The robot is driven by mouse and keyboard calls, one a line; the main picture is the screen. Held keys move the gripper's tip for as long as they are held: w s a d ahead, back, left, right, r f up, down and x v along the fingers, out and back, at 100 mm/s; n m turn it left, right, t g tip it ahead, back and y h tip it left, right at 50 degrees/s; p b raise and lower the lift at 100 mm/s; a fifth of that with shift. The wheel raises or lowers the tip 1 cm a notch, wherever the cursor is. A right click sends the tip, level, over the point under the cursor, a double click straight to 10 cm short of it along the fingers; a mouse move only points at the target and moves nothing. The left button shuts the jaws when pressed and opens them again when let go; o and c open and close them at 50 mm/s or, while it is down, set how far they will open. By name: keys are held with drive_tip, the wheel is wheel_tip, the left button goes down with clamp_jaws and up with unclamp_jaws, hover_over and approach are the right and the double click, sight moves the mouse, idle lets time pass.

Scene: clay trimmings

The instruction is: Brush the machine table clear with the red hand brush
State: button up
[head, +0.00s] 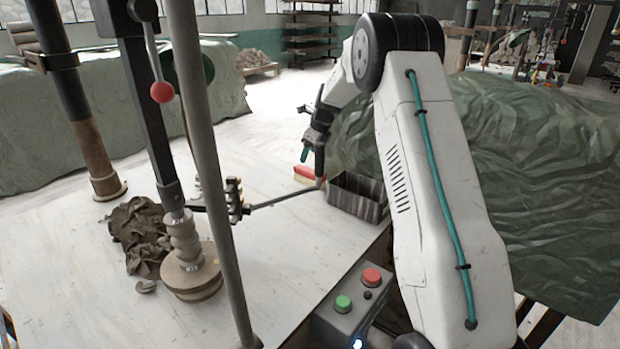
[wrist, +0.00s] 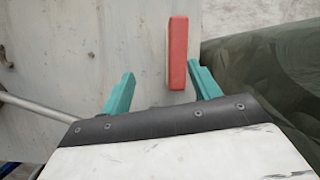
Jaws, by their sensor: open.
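The red hand brush (head: 308,173) lies on the far right part of the pale machine table (head: 90,290). In the wrist view the brush (wrist: 178,52) shows a red back and a pale strip along its left side. My gripper (head: 311,157) is open above the table by the brush. In the wrist view its teal fingers (wrist: 160,90) are apart and empty, and the brush extends ahead of them, nearer the right finger. Brown clay trimmings (head: 138,232) lie in a crumpled heap at the left, with a small scrap (head: 146,287) in front.
A dark open bin (head: 357,198) stands right of the brush. A thin metal rod (head: 285,198) crosses the table near it. Machine posts and a stack of round discs (head: 190,272) stand beside the clay. A button box (head: 350,308) is at the front edge. Mid-table is mostly clear.

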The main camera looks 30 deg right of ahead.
sight(310, 170)
drive_tip(key=w+d+f+m, duration=0.1)
drive_tip(key=f, duration=0.3)
drive_tip(key=w+d+f+m, duration=0.1)
drive_tip(key=f, duration=0.2)
drive_tip(key=shift+w+d+m, duration=0.3)
drive_tip(key=shift+d, duration=0.05)
drive_tip(key=x, duration=0.5)
drive_tip(key=shift+w+f, duration=0.2)
drive_tip(key=shift+f, duration=0.15)
drive_tip(key=shift+f, duration=0.25)
drive_tip(key=shift+c, duration=0.3)
drive_tip(key=c, duration=1.1)
